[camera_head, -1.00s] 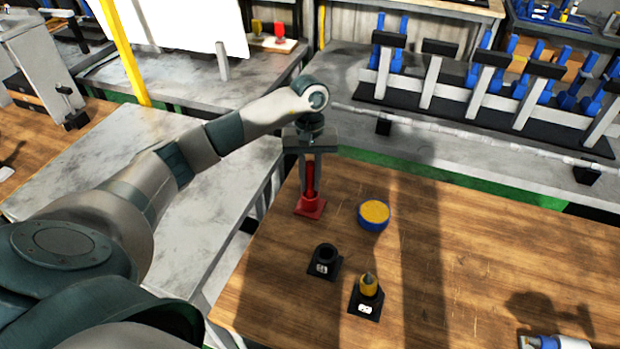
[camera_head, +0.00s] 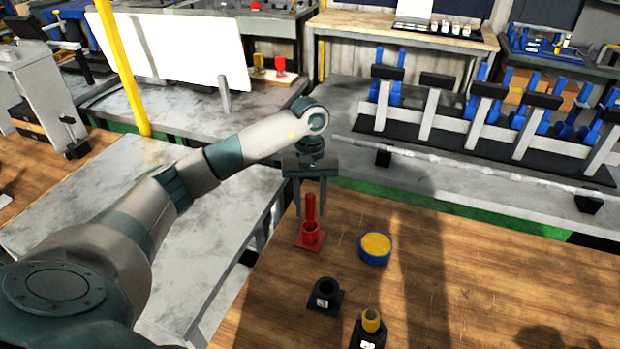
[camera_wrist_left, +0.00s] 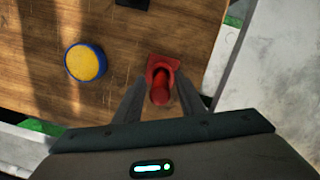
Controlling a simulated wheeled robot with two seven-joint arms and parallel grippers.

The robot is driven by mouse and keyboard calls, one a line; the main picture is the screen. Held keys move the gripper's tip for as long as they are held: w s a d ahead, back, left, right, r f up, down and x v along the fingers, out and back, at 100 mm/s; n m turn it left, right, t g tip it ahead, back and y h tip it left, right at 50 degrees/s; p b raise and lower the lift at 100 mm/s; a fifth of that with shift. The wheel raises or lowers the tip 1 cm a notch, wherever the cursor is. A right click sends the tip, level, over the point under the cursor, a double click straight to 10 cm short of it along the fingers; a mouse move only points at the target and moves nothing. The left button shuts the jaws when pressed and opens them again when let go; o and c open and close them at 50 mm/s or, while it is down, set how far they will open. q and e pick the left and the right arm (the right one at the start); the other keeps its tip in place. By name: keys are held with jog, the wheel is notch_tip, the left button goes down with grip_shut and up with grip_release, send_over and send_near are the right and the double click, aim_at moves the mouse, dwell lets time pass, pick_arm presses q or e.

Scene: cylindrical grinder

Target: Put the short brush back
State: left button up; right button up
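A red brush (camera_head: 310,207) stands upright in a red square-based holder (camera_head: 310,238) near the left edge of the wooden table. My left gripper (camera_head: 311,210) is above the holder, pointing down, with a finger on each side of the brush handle. The left wrist view shows the red handle (camera_wrist_left: 160,95) between the two spread fingers, with gaps beside it. The gripper is open. The bristles are hidden in the holder. My right gripper is out of view.
A blue round tub with a yellow top (camera_head: 375,248) sits right of the red holder. An empty black holder (camera_head: 324,296) and a black holder (camera_head: 368,336) with a yellow-topped item stand nearer. The wooden table (camera_head: 470,275) is clear to the right. A grey bench (camera_head: 240,215) adjoins left.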

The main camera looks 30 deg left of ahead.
pick_arm(q)
jog(key=r+b, duration=0.1)
jog(key=r, duration=0.1)
jog(key=r+b, duration=0.1)
jog(key=r, duration=0.2)
jog(key=w+r+b, duration=0.1)
jog(key=r, duration=0.1)
jog(key=shift+a+r, duration=0.3)
jog(key=shift+a, duration=0.05)
jog(key=shift+w+r, duration=0.1)
jog(key=shift+r, duration=0.9)
